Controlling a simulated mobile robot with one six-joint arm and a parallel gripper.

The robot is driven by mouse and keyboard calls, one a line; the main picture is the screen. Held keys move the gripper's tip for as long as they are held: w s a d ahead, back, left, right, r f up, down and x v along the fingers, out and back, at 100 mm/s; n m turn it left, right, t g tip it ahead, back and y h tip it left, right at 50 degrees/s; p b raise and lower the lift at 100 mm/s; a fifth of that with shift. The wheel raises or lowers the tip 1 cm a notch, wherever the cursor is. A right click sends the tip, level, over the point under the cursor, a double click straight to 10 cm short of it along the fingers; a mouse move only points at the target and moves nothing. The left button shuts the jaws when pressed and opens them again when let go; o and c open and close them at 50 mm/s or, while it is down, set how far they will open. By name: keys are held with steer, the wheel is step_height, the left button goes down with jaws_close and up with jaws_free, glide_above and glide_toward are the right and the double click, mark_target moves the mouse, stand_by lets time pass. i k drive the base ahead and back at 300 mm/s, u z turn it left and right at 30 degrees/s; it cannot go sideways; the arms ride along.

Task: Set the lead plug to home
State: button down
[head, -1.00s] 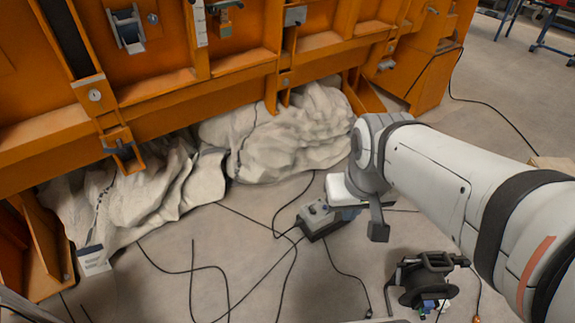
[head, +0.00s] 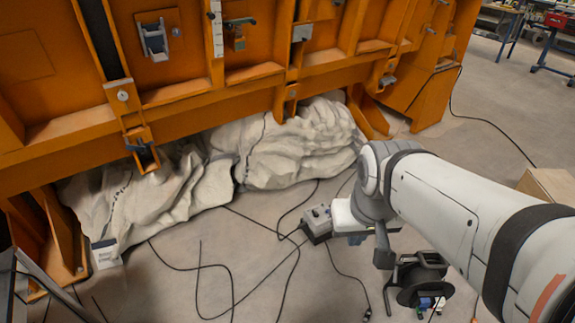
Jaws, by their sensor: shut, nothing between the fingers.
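A black cable reel (head: 408,292) stands on the floor below my arm, with small blue and white parts (head: 428,302) at its front. A thin black lead runs from the grey box (head: 318,223) across the floor to a small dark end (head: 367,313) left of the reel. I cannot tell which piece is the lead plug, and no spot marked home is readable. My gripper (head: 384,256) appears as a dark part at the arm's end, above and left of the reel. It looks shut and empty, and touches nothing visible.
The orange sandbed frame (head: 225,85) fills the upper left, with pale crumpled sacking (head: 290,145) under it. Several black cables (head: 205,267) lie across the floor. A cardboard box (head: 548,185) stands at right.

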mark_target(304, 225)
steer(key=u, duration=0.4)
steer(key=i, duration=1.85)
steer(key=z, duration=0.55)
steer(key=k, duration=0.9)
steer(key=z, duration=0.15)
steer(key=i, duration=0.95)
steer(key=u, duration=0.05)
